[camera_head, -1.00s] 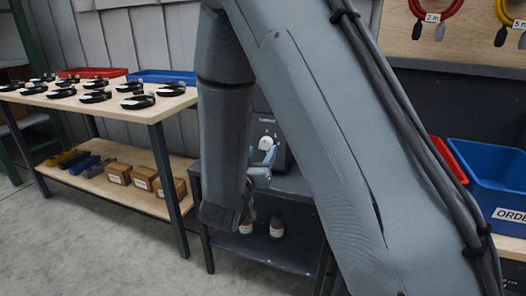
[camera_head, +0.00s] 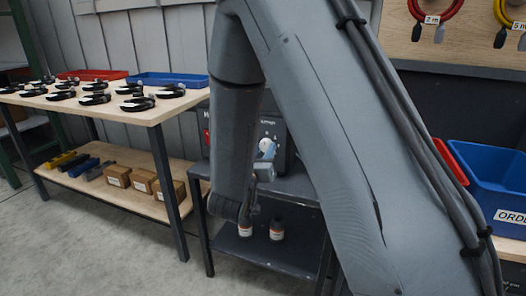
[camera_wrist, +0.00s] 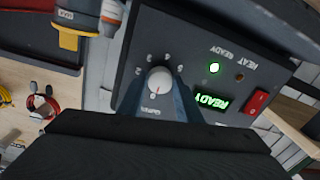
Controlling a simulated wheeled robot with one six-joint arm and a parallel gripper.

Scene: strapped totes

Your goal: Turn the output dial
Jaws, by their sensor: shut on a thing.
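The output dial (camera_wrist: 159,81) is a round pale knob on the dark front panel of a machine (camera_wrist: 190,50), with numbers around it. In the wrist view the panel appears upside down. My gripper (camera_wrist: 160,88) has its blue-grey fingers on both sides of the dial and is shut on it. In the head view my gripper (camera_head: 267,150) is at the machine front (camera_head: 281,138), largely covering the dial. My arm hides part of the machine. A green lamp (camera_wrist: 214,67) and a green READY display (camera_wrist: 212,103) are lit. A red switch (camera_wrist: 257,102) is beside them.
The machine stands on a dark shelf unit (camera_head: 295,187) with two small bottles (camera_head: 277,229) below. At left, a wooden table (camera_head: 150,113) carries several dark coiled straps, with boxes (camera_head: 140,180) underneath. A blue tote (camera_head: 490,180) is at right. The floor at front left is clear.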

